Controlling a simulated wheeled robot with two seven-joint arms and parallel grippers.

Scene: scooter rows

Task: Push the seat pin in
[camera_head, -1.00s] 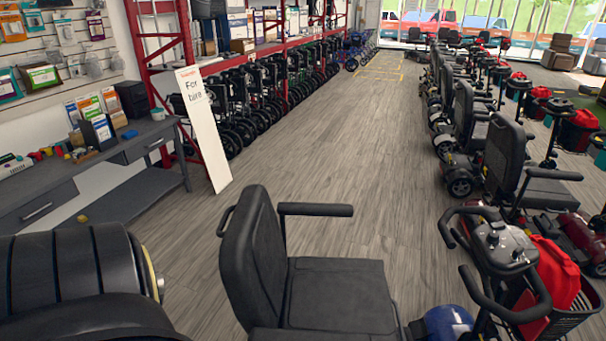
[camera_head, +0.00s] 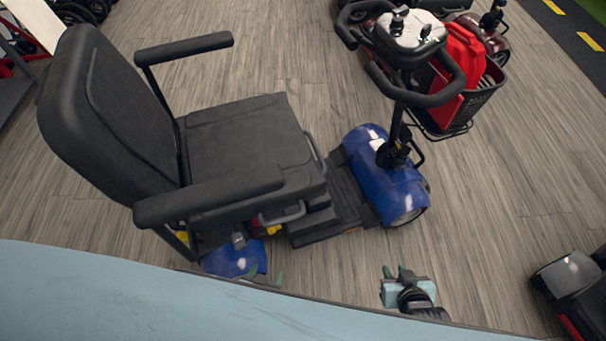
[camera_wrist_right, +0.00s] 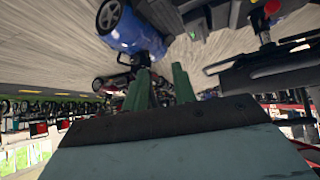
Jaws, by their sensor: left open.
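A mobility scooter with a black seat (camera_head: 245,140) and blue front body (camera_head: 385,180) stands in the head view. Below the seat are a grey fitting (camera_head: 238,240), red and yellow parts (camera_head: 265,227) and a blue rear cover (camera_head: 232,260). I cannot tell which part is the seat pin. My left gripper (camera_head: 262,281) is low beside the rear cover, partly hidden, and open. I cannot tell if it touches the scooter. My right gripper (camera_head: 396,271) is in front of the blue front body, apart from it. Its green fingers show apart and empty in the right wrist view (camera_wrist_right: 161,88).
The seat's near armrest (camera_head: 205,198) overhangs the parts under the seat. Another scooter (camera_head: 570,285) stands at the lower right. Wooden floor (camera_head: 490,215) is clear between them.

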